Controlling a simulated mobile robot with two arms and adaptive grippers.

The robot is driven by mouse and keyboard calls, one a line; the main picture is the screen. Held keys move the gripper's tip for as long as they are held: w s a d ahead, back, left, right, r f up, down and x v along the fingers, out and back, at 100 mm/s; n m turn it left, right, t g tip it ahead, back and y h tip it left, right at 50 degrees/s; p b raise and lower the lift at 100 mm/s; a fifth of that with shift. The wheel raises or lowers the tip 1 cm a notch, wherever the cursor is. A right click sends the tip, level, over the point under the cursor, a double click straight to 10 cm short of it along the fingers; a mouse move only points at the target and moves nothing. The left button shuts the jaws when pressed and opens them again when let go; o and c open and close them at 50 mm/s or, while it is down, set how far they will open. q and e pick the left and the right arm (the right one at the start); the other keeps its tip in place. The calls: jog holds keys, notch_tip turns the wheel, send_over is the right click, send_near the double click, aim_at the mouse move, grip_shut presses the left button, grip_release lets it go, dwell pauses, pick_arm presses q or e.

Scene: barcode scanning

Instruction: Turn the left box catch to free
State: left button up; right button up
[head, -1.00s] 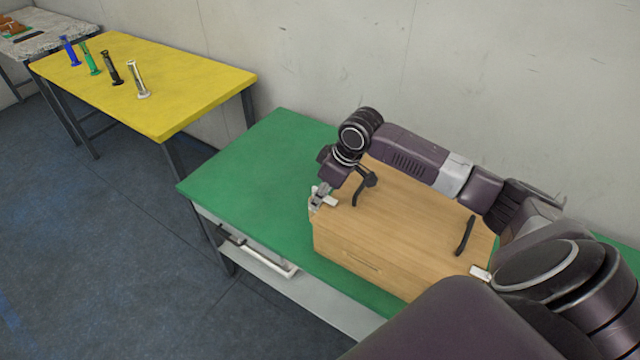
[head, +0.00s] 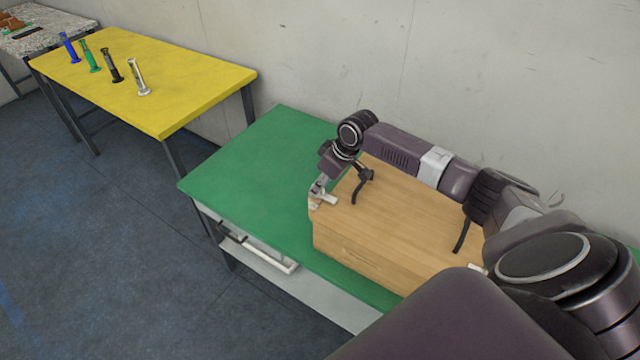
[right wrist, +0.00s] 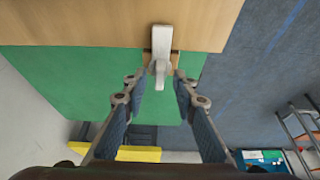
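The wooden box (head: 400,225) stands on the green table. Its left catch (head: 329,198) is a small pale lever at the box's left corner. It also shows in the right wrist view as a white lever (right wrist: 161,45) at the edge of the wood, its end pointing down the picture. My right gripper (head: 319,187) is at this catch. In the right wrist view my right gripper (right wrist: 160,77) is open, with one finger on each side of the catch's lower end; I cannot tell whether they touch it. My left gripper is not in view.
Two dark handles sit on the box top, one near my right gripper (head: 361,187) and one farther right (head: 463,235). Another pale catch (head: 478,268) is partly hidden by my arm. The green table (head: 250,160) is clear left of the box. A yellow table (head: 190,85) holds several upright scanner-like objects.

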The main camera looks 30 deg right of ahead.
jog(key=shift+c, duration=0.4)
grip_shut()
jog(key=n+b, duration=0.1)
jog(key=n+y+b, duration=0.1)
jog(key=n, duration=0.1)
jog(key=shift+w+d+f, duration=0.1)
jog(key=shift+w+d, duration=0.05)
jog(key=n+g+y+b, duration=0.1)
jog(key=n+b, duration=0.1)
jog(key=shift+w+n, duration=0.1)
jog(key=shift+n, duration=0.2)
jog(key=n+g+b, duration=0.1)
jog(key=n+b, duration=0.3)
jog(key=n+g+y+b, duration=0.1)
jog(key=n+g+b, duration=0.1)
jog(key=n+b, duration=0.3)
jog(key=shift+w, duration=0.2)
jog(key=shift+n+g+h+b, duration=0.3)
jog(key=shift+n+g+b, duration=0.6)
jog(key=shift+n+b, duration=0.85)
